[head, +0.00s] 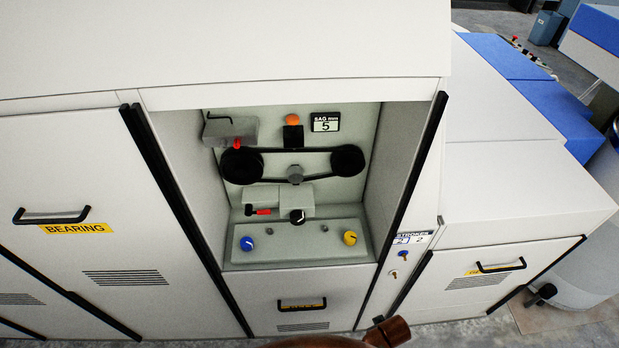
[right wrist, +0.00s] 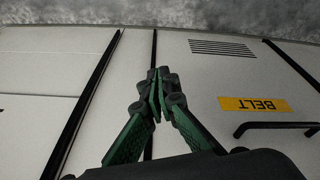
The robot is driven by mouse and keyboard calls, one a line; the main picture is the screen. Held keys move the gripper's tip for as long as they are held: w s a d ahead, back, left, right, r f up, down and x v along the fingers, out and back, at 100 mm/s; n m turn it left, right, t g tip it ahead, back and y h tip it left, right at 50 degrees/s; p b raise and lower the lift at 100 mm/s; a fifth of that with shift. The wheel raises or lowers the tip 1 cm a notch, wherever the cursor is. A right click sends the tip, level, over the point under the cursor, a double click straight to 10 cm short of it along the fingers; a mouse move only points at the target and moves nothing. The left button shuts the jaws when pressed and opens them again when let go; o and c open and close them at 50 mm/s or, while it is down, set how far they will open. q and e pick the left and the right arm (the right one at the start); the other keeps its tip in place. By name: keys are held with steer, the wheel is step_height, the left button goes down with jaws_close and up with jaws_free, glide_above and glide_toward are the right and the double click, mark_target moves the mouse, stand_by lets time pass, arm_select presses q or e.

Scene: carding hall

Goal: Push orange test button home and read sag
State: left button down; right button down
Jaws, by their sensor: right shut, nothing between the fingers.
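The orange test button (head: 292,119) sits on top of a dark block (head: 293,137) in the open recess of the cabinet, above the belt. The sag display (head: 325,122) to its right reads 5 under "SAG mm". A black belt (head: 296,151) runs between two dark pulleys, with a grey knob (head: 295,174) near its middle. My right gripper (right wrist: 157,78) shows in the right wrist view, shut and empty, in front of pale cabinet panels. The button is not in that view. My left gripper is in neither view.
A ledge (head: 310,258) below carries blue (head: 247,243) and yellow (head: 350,238) knobs. Black strips and cabinet walls flank the recess. A grey block (head: 228,132) with a black lever stands left of the button. A yellow BELT label (right wrist: 255,106) and black handle (right wrist: 280,127) lie right of my gripper.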

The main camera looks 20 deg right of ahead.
step_height(320, 180, up, 19)
steer(key=w+t+p, duration=0.1)
steer(key=w+p, duration=0.2)
steer(key=w+a+r+m+t+h, duration=0.1)
steer(key=w+a+r+t, duration=0.25)
steer(key=w+r, duration=1)
steer(key=w+a+r+t+h, duration=0.15)
steer(key=w+a+r, duration=0.35)
steer(key=w+r, duration=0.8)
steer(key=w+a+r+m+t, duration=0.1)
steer(key=a+r+t, duration=0.1)
steer(key=r, duration=0.7)
steer(key=w+a+r+m+t, duration=0.1)
steer(key=a+r, duration=0.2)
steer(key=r, duration=0.7)
steer(key=w+a+r+t+h, duration=0.1)
steer(key=w+a+r+t, duration=0.1)
steer(key=r, duration=0.8)
steer(key=shift+a+r+m+t+p, duration=0.15)
steer(key=shift+a+m+t+p, duration=0.2)
steer(key=shift+a, duration=0.4)
steer(key=shift+w, duration=0.1)
